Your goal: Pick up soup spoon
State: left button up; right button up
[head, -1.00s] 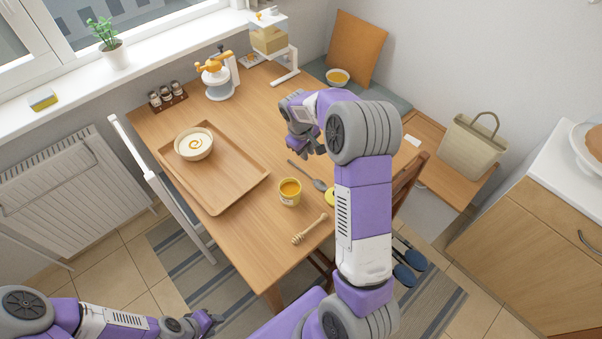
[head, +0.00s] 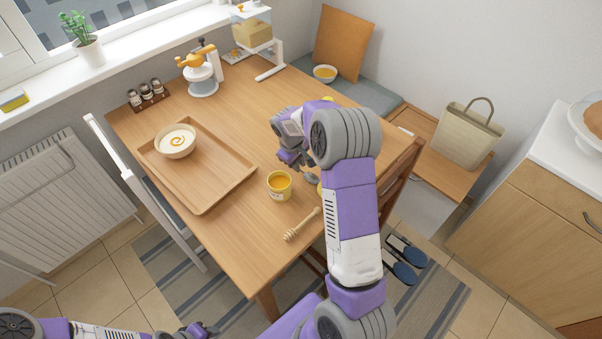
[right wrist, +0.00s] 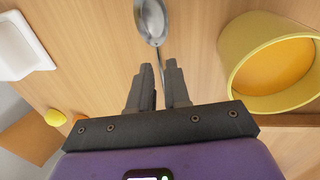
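The soup spoon lies on the table; its grey bowl (head: 311,178) shows just below my right gripper in the head view, and the arm hides most of the handle. In the right wrist view the spoon's bowl (right wrist: 151,20) is at the top, and its thin handle runs down between the two fingers. My right gripper (right wrist: 160,72) is open, with a narrow gap around the handle; it also shows in the head view (head: 289,161). My left gripper (head: 207,330) is at the bottom edge of the head view, away from the table; its finger gap is unclear.
A yellow cup (head: 279,187) stands close to the spoon, and a honey dipper (head: 301,224) lies nearer the front. A wooden tray (head: 222,180) with a cream bowl (head: 176,139) is on the left. A chair (head: 400,172) stands at the right edge.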

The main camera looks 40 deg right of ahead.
jog(key=shift+w+d+f, duration=0.1)
jog(key=shift+d+f, duration=0.05)
jog(key=shift+f, duration=0.45)
jog(key=shift+d+f, duration=0.1)
jog(key=shift+f, duration=0.5)
jog(key=shift+r, duration=0.1)
grip_shut()
jog(key=shift+r, duration=0.1)
